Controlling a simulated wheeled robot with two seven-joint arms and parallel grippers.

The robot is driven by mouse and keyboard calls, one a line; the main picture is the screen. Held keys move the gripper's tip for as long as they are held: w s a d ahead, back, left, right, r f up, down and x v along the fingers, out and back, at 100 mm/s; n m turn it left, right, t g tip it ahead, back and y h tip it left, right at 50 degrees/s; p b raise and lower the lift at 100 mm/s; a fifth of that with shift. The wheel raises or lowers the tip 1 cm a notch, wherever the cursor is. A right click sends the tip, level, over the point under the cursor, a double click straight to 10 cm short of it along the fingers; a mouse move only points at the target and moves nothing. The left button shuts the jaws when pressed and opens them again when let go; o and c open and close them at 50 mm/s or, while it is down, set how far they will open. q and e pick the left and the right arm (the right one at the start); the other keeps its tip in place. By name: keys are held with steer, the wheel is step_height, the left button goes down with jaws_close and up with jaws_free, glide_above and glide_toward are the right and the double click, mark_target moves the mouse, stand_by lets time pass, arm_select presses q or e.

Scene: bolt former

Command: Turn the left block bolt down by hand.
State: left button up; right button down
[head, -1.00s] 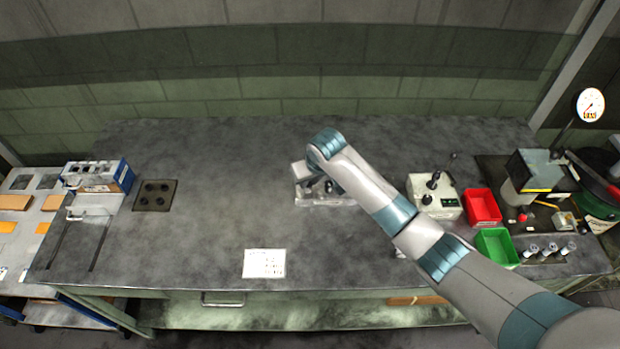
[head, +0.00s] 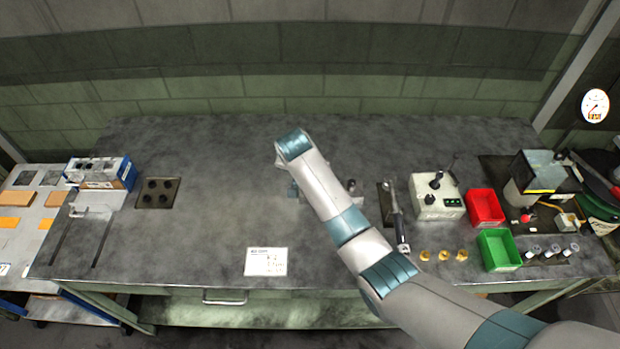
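My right arm reaches in from the lower right, and its wrist hangs over the block near the middle of the bench. The wrist and forearm hide most of the block and its left bolt. A dark upright bolt (head: 351,185) shows just right of the forearm, at the right side of the block. A small blue-grey part (head: 293,189) shows left of the forearm; I cannot tell whether it belongs to the block or to my gripper. My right gripper's fingers are hidden, so their opening and any contact do not show. My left gripper is not in view.
Right of the block lie a long-handled tool (head: 398,218), a control box (head: 436,199), a red bin (head: 485,208), a green bin (head: 498,251) and several brass pieces (head: 443,255). A white card (head: 266,262) lies in front.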

steer(key=shift+w+r, duration=0.1)
steer(key=shift+r, duration=0.05)
stand_by(0.3)
steer(key=c, duration=1.6)
jaws_free()
